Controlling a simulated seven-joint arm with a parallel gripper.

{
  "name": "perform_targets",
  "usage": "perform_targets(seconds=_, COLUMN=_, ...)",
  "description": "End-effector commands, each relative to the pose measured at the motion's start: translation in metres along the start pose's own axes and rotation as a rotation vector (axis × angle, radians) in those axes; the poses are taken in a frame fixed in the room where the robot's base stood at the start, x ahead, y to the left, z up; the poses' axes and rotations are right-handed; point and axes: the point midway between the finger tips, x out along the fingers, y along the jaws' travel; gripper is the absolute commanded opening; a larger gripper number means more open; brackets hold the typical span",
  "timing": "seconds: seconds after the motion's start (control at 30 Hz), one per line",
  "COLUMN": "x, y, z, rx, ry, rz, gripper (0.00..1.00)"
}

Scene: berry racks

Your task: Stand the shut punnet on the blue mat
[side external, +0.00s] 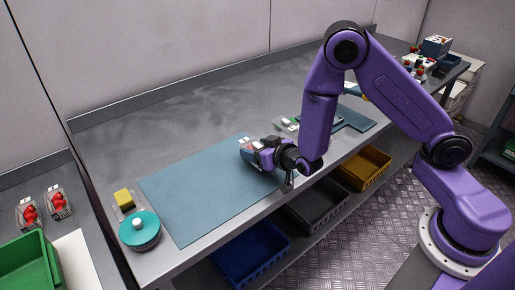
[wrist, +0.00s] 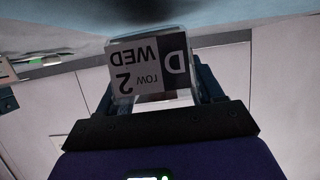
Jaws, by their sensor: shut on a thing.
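The blue mat (side external: 195,195) lies flat on the grey bench, and its blue surface shows along the top of the wrist view (wrist: 230,14). My gripper (side external: 262,155) reaches low over the mat's far right part, with its fingers roughly level. It is shut on a small clear punnet (side external: 247,147) with a little red in it. In the wrist view the punnet (wrist: 148,68) sits between the fingers, its label reading "WED row 2 D" upside down. I cannot tell whether its base touches the mat. Its lid is not clear to see.
Two punnets of red berries (side external: 57,201) and a green crate (side external: 28,265) are at the far left. Trays (side external: 352,117) lie behind my arm. Most of the mat is clear.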

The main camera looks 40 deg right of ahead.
Motion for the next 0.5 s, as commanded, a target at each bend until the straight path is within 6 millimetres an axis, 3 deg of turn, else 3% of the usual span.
perform_targets(seconds=0.47, x=0.0042, y=-0.0005, z=0.0091, rx=0.001, ry=0.002, rz=-0.001, gripper=0.33)
perform_targets(seconds=0.5, x=0.0041, y=-0.0004, z=0.0093, rx=0.000, ry=0.001, rz=-0.001, gripper=0.73)
